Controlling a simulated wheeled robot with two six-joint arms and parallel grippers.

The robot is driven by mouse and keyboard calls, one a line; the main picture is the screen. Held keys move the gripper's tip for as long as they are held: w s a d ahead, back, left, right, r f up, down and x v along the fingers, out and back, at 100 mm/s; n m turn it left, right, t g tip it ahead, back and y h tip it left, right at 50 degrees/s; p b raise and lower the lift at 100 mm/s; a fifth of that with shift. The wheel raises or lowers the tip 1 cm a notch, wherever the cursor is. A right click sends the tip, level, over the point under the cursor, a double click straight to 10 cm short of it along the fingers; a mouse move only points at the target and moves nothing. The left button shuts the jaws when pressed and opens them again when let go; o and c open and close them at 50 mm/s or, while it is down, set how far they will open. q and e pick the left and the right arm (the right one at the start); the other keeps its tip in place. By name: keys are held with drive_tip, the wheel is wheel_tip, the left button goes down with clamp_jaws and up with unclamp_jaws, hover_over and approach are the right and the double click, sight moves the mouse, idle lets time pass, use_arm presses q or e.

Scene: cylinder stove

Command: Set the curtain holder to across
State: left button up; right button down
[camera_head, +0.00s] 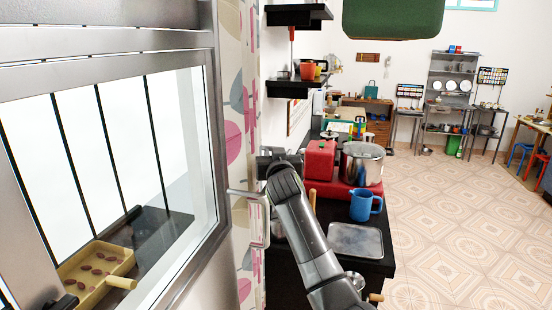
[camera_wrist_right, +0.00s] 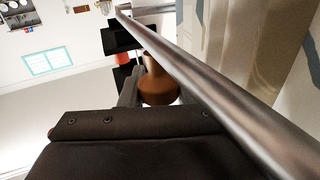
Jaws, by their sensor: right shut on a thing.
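The curtain holder seems to be the pale metal bar (camera_head: 252,205) that stands out from the wall across the patterned curtain (camera_head: 243,90). In the right wrist view a metal bar (camera_wrist_right: 215,85) runs diagonally close to my gripper. My right gripper (camera_head: 266,165) is up against the curtain's edge, just above the bar's bend. In the wrist view my right gripper (camera_wrist_right: 158,88) is shut on a brown rounded knob (camera_wrist_right: 157,88). The knob seems to belong to the holder, but its joint to the bar is hidden. My left gripper is out of view.
A metal-framed window (camera_head: 212,150) fills the left. Black shelves (camera_head: 290,88) hang above the arm. On the counter to the right are a steel pot (camera_head: 362,164), a red box (camera_head: 319,160) and a blue jug (camera_head: 365,205). A green hood (camera_head: 393,18) hangs overhead. The tiled floor is open.

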idle(0.3)
drive_tip(key=c, duration=1.5)
unclamp_jaws()
drive_tip(key=o, duration=0.4)
drive_tip(key=shift+w+a, duration=0.1)
drive_tip(key=shift+a, duration=0.1)
drive_tip(key=shift+d+f, duration=0.1)
drive_tip(key=shift+d, duration=0.05)
